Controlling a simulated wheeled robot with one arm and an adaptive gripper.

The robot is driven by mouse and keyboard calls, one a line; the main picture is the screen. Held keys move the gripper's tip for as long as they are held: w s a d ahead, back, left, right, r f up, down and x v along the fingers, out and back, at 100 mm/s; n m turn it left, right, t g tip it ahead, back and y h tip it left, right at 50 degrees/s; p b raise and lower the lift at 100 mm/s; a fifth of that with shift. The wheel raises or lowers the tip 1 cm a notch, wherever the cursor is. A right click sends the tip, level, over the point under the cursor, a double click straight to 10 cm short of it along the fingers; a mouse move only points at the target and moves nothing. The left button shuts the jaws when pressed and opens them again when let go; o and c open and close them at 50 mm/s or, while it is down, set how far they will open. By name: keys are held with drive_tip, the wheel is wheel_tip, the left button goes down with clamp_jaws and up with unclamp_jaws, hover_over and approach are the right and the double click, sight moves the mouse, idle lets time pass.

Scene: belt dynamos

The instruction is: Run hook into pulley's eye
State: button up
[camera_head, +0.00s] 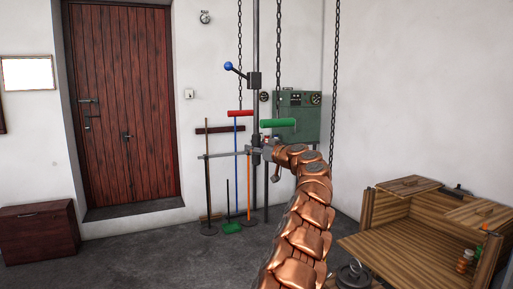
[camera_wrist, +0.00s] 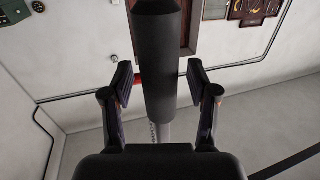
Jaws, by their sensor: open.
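I cannot make out the hook or the pulley's eye for certain. A dark round piece with a ring on top (camera_head: 353,274) stands low at the right in the head view; I cannot tell if it is the pulley. My gripper (camera_wrist: 160,76) is open in the wrist view, with its fingers apart on either side of a dark cylinder (camera_wrist: 158,45). I cannot tell how deep the cylinder lies between them. In the head view my copper arm reaches up to the vertical pole (camera_head: 256,40), and its end is hard to separate from the grey fittings there.
A green handle (camera_head: 278,123) and a red handle (camera_head: 240,113) are near the arm's end. Chains (camera_head: 279,45) (camera_head: 335,70) hang from above. A blue-knobbed lever (camera_head: 229,66) sticks out of the pole. A wooden bench (camera_head: 400,245) stands right; bare floor lies left.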

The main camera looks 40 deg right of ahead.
clamp_jaws()
idle(0.6)
